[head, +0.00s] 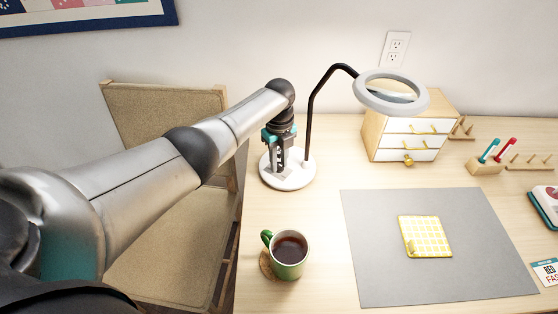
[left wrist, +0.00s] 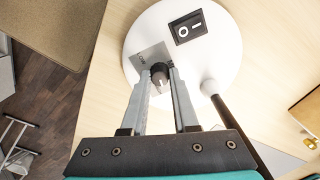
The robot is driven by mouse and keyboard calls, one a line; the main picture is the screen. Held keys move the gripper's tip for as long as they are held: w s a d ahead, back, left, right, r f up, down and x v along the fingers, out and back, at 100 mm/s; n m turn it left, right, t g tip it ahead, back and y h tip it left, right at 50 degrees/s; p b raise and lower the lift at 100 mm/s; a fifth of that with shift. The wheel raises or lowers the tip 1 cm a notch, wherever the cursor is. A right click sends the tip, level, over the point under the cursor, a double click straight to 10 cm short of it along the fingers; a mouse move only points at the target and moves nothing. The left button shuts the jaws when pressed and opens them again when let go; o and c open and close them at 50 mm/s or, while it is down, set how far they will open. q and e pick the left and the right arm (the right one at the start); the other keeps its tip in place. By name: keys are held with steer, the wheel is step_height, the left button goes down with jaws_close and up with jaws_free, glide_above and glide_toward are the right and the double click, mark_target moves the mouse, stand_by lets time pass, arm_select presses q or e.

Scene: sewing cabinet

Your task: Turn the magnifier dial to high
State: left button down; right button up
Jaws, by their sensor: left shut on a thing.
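The magnifier lamp has a round white base (head: 293,180), a thin black curved arm and a grey ring head (head: 356,92) at upper right of it. Its small dark dial (left wrist: 159,73) sits on a grey plate on the base in the left wrist view. My left gripper (head: 281,165) points down over the base, its fingers shut on the dial from both sides. A light mark shows on the dial. In the head view the fingers hide the dial. My right gripper is not in view.
A black rocker switch (left wrist: 188,27) sits on the base near the dial. A green mug (head: 289,256) of dark drink stands in front. A grey mat (head: 380,270) with a yellow checked pad (head: 426,236) lies to the right. A small drawer cabinet (head: 376,135) stands behind.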

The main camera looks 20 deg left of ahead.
mark_target(279, 164)
arm_select(q)
steer(key=shift+m, duration=0.4)
steer(key=c, duration=0.7)
jaws_free()
step_height(279, 164, up, 15)
steer(key=p, duration=0.4)
steer(key=shift+r, duration=0.15)
